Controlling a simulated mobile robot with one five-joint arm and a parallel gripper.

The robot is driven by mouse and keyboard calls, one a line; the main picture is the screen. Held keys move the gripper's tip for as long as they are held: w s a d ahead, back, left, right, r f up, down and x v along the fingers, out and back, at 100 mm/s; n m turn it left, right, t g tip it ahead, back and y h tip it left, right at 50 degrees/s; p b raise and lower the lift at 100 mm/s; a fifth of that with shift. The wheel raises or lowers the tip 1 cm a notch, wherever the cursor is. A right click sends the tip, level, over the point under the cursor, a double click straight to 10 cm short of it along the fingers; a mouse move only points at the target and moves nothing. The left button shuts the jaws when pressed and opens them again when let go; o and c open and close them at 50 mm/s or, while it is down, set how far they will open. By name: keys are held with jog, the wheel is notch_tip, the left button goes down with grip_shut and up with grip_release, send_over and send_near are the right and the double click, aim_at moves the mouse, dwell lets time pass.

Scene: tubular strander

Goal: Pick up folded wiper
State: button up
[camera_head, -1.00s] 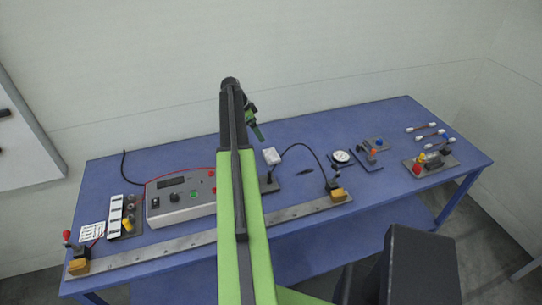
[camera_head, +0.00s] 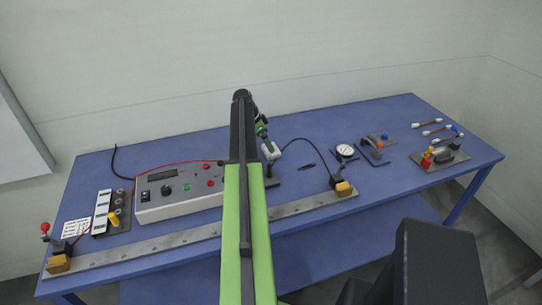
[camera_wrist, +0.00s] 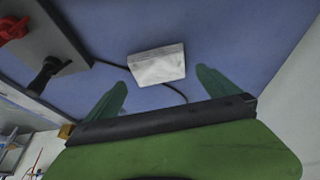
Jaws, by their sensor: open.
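The folded wiper is a small white block-like pad (camera_wrist: 157,65) on the blue table. In the wrist view it lies just beyond and between the two green fingertips of my gripper (camera_wrist: 158,88), which are spread apart with nothing between them. In the head view the wiper (camera_head: 271,151) shows just right of my arm, at the tip of my gripper (camera_head: 263,135). My arm hides part of the area around it. I cannot tell how high the fingertips are above the table.
A grey meter box (camera_head: 178,191) with a red lead stands left of the wiper. A black cable curves close to the wiper, to a clamp (camera_head: 342,188) on the long metal bar (camera_head: 150,240). A round dial (camera_head: 345,151) and small fixtures lie to the right.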

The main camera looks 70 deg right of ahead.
jog(key=b+x, duration=0.4)
jog(key=x, duration=0.1)
jog(key=shift+s+f, duration=0.1)
jog(key=c, duration=1.1)
